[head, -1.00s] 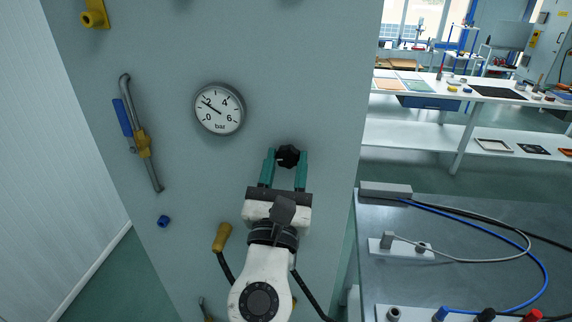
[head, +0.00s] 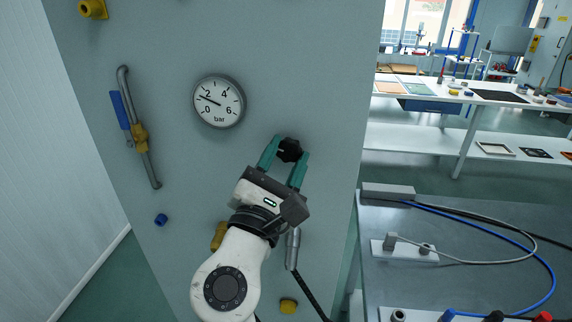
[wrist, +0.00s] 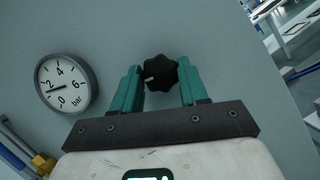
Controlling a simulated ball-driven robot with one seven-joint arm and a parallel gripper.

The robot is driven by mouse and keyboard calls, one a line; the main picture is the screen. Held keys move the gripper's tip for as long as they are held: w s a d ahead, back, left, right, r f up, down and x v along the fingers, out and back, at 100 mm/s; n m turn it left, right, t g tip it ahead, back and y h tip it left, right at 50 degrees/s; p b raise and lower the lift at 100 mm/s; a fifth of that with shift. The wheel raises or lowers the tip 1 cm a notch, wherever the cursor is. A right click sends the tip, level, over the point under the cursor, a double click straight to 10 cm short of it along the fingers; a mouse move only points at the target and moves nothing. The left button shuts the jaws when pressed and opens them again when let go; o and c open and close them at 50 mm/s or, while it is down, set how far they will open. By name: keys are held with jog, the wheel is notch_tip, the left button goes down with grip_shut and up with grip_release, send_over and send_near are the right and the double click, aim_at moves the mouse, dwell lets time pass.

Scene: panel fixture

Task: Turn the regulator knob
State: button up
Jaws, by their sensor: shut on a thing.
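The regulator knob (head: 290,150) is black and lobed and sits on the pale panel, below and right of the gauge. My gripper (head: 289,149) has its two green fingers on either side of the knob and is shut on it, tilted clockwise in the head view. In the wrist view the knob (wrist: 160,73) lies between the fingertips, with a white mark pointing left. The round pressure gauge (head: 218,101) is marked in bar, and its needle points just below the 2. The gauge also shows at the left of the wrist view (wrist: 67,84).
A pipe with a blue-handled valve (head: 133,125) is at the panel's left. A blue cap (head: 161,219) and yellow parts (head: 288,306) sit lower. A grey bench (head: 455,230) with cables stands right of the panel. The panel around the knob is clear.

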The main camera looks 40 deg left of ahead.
jog(key=m+h, duration=0.1)
jog(key=m, duration=0.2)
jog(key=m+h+b, duration=0.1)
jog(key=m, duration=0.2)
jog(key=shift+s+a+h, duration=0.1)
jog(key=shift+h, duration=0.3)
jog(key=m+g+h, duration=0.1)
jog(key=m, duration=0.3)
jog(key=shift+r, duration=0.15)
jog(key=m, duration=0.2)
jog(key=m+g, duration=0.1)
jog(key=shift+r+m+g+h, duration=0.1)
jog(key=shift+m+g+h, duration=0.2)
jog(key=shift+m+h, duration=0.1)
jog(key=m+g+p, duration=0.1)
jog(key=m, duration=0.3)
jog(key=shift+r+g, duration=0.1)
jog(key=shift+g, duration=0.3)
jog(key=m+g+y+p, duration=0.1)
jog(key=m, duration=0.2)
jog(key=shift+g, duration=0.4)
jog(key=m+g+y, duration=0.1)
jog(key=m, duration=0.2)
jog(key=shift+p, duration=0.35)
jog(key=shift+d+m+g+y, duration=0.25)
jog(key=shift+m+g+y, duration=0.45)
jog(key=shift+m, duration=0.5)
jog(key=shift+w+m+g+y, duration=0.2)
jog(key=shift+m+g+y, duration=0.45)
jog(key=shift+m, duration=0.65)
